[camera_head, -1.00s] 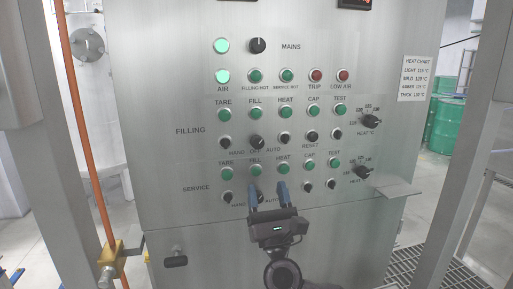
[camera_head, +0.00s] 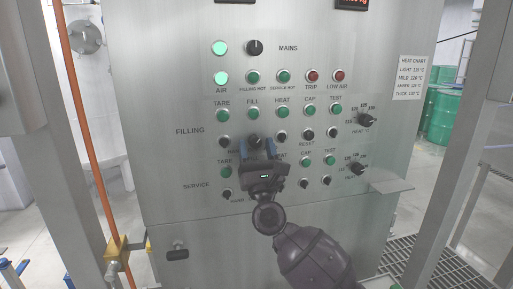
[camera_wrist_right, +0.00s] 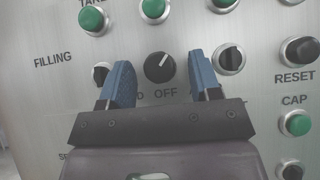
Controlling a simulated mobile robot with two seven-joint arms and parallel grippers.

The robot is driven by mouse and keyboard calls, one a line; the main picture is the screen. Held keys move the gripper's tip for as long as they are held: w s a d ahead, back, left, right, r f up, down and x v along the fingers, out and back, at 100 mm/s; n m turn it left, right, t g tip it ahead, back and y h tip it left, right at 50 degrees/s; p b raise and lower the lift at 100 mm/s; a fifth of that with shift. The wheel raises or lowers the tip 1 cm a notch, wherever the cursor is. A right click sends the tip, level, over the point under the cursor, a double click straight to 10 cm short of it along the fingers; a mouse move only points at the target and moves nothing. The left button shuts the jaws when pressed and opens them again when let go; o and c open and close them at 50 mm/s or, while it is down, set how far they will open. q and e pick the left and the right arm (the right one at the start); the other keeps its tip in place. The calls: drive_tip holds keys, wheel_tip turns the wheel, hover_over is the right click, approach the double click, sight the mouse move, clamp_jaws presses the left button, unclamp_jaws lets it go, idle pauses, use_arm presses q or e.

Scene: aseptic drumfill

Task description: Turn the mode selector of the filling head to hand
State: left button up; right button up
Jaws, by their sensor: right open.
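The filling mode selector is a round black knob (camera_head: 254,141) in the FILLING row of the steel panel. It also shows in the right wrist view (camera_wrist_right: 160,67), above the word OFF, with its white mark pointing up and slightly right. My right gripper (camera_head: 256,148) is open, with one blue finger on each side of the knob. In the right wrist view there is a gap between the knob and both fingers; whether the tips reach its depth I cannot tell. The HAND and AUTO labels are mostly hidden by the gripper. My left gripper is not in view.
Green buttons (camera_head: 253,115) sit above. A SERVICE row lies below. A small shelf (camera_head: 392,186) juts out at the panel's right, and an orange pipe (camera_head: 85,120) stands at the left.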

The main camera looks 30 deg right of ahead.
drive_tip(key=c, duration=0.9)
